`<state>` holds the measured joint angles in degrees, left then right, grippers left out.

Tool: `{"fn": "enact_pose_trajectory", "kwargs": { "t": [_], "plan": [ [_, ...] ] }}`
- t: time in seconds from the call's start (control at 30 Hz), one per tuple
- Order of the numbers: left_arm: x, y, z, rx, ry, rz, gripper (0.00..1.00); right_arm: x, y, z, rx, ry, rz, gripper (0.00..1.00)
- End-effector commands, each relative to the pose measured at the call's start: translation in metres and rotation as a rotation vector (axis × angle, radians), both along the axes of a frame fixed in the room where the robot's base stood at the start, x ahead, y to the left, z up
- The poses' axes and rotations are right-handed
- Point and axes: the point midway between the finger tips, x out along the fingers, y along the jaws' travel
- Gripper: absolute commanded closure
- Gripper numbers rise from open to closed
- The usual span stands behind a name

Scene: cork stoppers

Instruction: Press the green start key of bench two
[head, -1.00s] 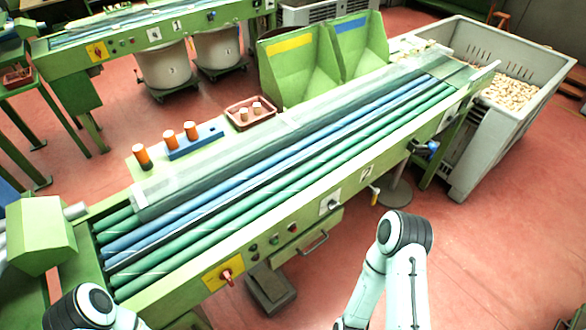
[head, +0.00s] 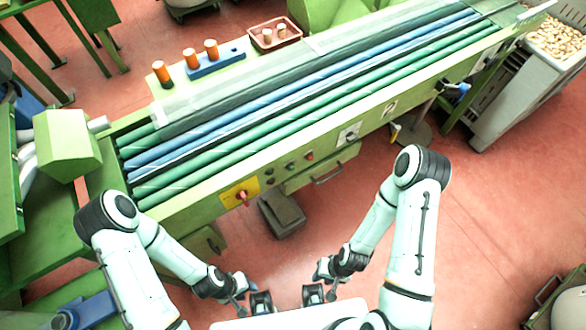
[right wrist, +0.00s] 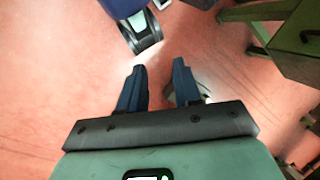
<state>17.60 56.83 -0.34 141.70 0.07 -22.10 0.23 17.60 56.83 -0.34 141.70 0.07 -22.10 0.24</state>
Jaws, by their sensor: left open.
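Bench two (head: 365,112) is the green roller bench with a "2" plate on its front rail. Its front panel carries several small round keys. A green key (head: 291,167) sits left of a red key (head: 309,156); other keys lie lower left, too small to read surely. My left gripper (head: 250,296) is low in the head view, in front of the bench and apart from the panel. My right gripper (head: 318,284) is beside it, also apart from the bench. In the right wrist view its two fingers (right wrist: 158,85) stand apart with only floor between them.
A yellow plate with a red switch (head: 241,195) is left of the keys. A dark grey box (head: 282,214) stands below the panel, near a drawer handle (head: 328,174). A crate of corks (head: 560,45) is at the right.

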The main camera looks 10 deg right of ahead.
Motion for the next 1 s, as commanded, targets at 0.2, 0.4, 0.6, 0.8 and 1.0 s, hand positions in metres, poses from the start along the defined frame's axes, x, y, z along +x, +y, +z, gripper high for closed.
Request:
{"fn": "enact_pose_trajectory", "kwargs": {
  "t": [0.2,0.4,0.6,0.8,1.0],
  "plan": [
    [0.0,0.0,0.0,0.0,0.0,0.0,0.57,0.0,0.0,0.0,0.0,0.0,0.0,1.0],
    [0.0,0.0,0.0,0.0,0.0,0.0,0.57,0.0,0.0,0.0,0.0,0.0,0.0,1.0],
    [0.0,0.0,0.0,0.0,0.0,0.0,0.57,0.0,0.0,0.0,0.0,0.0,0.0,1.0],
    [0.0,0.0,0.0,0.0,0.0,0.0,0.57,0.0,0.0,0.0,0.0,0.0,0.0,1.0],
    [0.0,0.0,0.0,0.0,0.0,0.0,0.57,0.0,0.0,0.0,0.0,0.0,0.0,1.0]
  ]
}}
